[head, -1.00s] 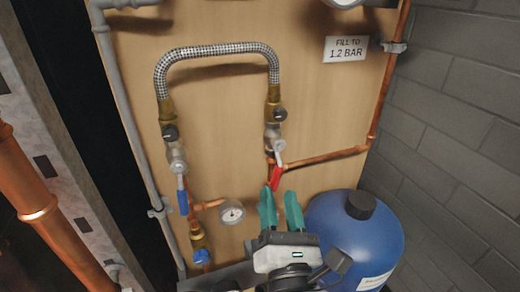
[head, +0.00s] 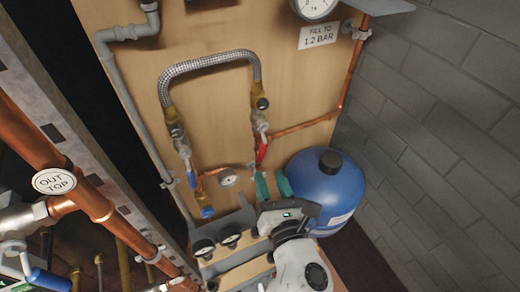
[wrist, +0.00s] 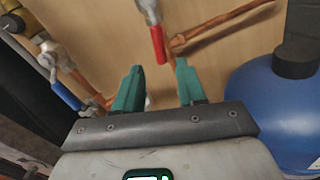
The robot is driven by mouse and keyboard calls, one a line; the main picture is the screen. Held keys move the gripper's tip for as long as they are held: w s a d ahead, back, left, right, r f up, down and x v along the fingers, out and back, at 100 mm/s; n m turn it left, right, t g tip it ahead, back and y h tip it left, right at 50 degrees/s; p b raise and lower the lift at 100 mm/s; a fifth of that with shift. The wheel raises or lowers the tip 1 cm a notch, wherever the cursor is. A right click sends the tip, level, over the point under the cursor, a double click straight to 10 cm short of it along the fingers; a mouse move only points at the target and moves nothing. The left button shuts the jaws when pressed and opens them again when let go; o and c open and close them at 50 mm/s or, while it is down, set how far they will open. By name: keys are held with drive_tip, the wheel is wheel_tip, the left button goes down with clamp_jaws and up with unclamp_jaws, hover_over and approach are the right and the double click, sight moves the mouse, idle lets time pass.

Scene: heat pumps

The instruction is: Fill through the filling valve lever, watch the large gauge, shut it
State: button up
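The filling loop's braided hose (head: 208,64) arches between two valves on the wooden board. The right valve has a red lever (head: 262,154) that hangs down; it also shows in the wrist view (wrist: 157,44). The left valve has a blue lever (head: 188,172), also hanging down. The large gauge (head: 317,8) is at the top edge, partly cut off, its reading too small to tell. My gripper (head: 271,183) has two green fingers, open and empty. In the wrist view the fingers (wrist: 160,85) stand apart just below the red lever, and nothing is between them.
A blue tank (head: 325,188) stands close to the right of my gripper. A sign (head: 318,37) reads "FILL TO 1.2 BAR". A small gauge (head: 229,180) sits left of the fingers. Copper pipes (head: 75,180) run at the left. A brick wall (head: 440,120) is at the right.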

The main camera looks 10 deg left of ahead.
sight(263, 157)
drive_tip(key=x, duration=0.8)
drive_tip(key=shift+w, duration=0.1)
drive_tip(key=shift+c, duration=0.3)
clamp_jaws()
